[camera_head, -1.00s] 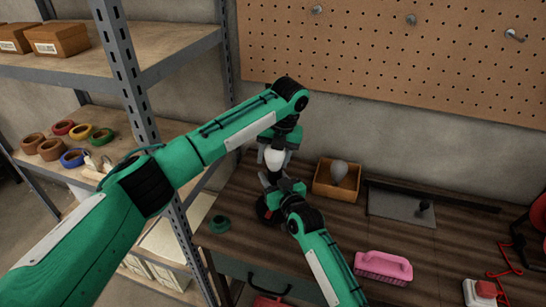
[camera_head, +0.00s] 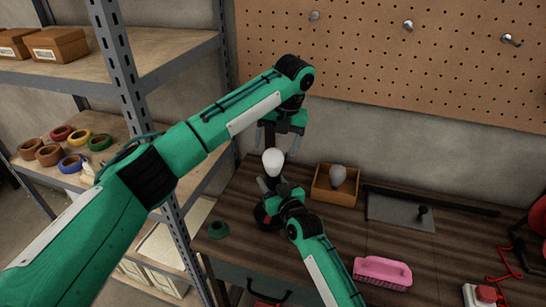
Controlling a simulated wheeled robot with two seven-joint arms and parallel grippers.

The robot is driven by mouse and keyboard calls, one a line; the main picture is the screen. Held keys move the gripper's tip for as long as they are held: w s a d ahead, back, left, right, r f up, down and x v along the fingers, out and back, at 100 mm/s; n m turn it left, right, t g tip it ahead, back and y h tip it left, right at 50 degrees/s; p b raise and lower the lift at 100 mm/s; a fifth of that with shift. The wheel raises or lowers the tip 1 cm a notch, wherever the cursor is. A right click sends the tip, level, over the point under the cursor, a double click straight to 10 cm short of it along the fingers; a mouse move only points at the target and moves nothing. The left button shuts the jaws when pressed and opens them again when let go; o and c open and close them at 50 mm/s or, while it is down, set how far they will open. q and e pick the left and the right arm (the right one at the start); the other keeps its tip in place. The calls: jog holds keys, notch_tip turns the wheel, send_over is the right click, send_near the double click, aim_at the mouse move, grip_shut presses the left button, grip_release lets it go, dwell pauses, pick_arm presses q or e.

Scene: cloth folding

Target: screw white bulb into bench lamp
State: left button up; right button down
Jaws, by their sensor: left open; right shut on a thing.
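The white bulb (camera_head: 272,161) stands upright, its round end up, just above my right gripper. My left gripper (camera_head: 279,146) is open above and around the top of the bulb, its fingers pointing down and apart from it. My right gripper (camera_head: 271,185) is shut just below the bulb, at what looks like the neck of the bench lamp. The lamp's dark base (camera_head: 263,214), with a bit of red, shows beside the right gripper. The gripper hides the lamp's socket, so I cannot tell how far the bulb sits in it.
A wooden box (camera_head: 334,190) with a grey bulb (camera_head: 338,175) stands right of the grippers. A grey plate (camera_head: 400,211), a pink brush (camera_head: 382,272) and a red-topped switch box (camera_head: 484,294) lie farther right. A green tape roll (camera_head: 218,227) lies at the left edge near the shelf post.

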pick_arm(q)
jog(key=r, duration=0.3)
jog(key=d+r, duration=0.1)
jog(key=r, duration=0.1)
jog(key=shift+r, duration=0.15)
pick_arm(e)
jog(key=c, duration=0.7)
grip_release()
jog(key=shift+c, duration=0.2)
jog(key=shift+s+d, duration=0.1)
pick_arm(q)
notch_tip(320, 180, down, 2)
jog(key=shift+f+b, duration=0.25)
jog(key=shift+b, duration=1)
pick_arm(e)
jog(key=v, duration=1.3)
jog(key=shift+s, duration=0.3)
pick_arm(q)
jog(key=shift+f, duration=0.1)
pick_arm(e)
jog(key=shift+d+f, duration=0.1)
jog(key=shift+d, duration=0.1)
